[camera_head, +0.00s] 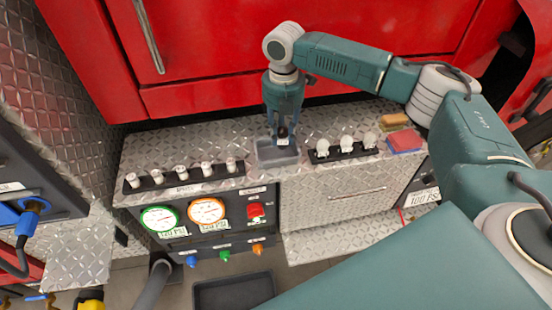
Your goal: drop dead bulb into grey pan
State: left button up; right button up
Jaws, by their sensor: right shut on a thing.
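My right gripper (282,138) points down over the grey pan (278,158), a shallow tray on the diamond-plate bumper top. It is shut on a small bulb (282,141) with a dark upper part and a pale end, seen between the fingertips. The bulb is above the pan; the exact gap is hard to tell. The inside of the pan that shows looks empty. My left gripper is not in view.
A black rack (184,177) of several small bulbs stands left of the pan. Another rack (343,152) with 3 round bulbs stands right of it. A sponge (394,120) and a red-blue block (404,141) lie farther right. Gauges (207,211) face the front below.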

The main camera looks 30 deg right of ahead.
jog(key=o, duration=1.1)
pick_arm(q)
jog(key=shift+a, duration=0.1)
pick_arm(e)
notch_tip(320, 180, up, 12)
jog(key=shift+f, duration=0.1)
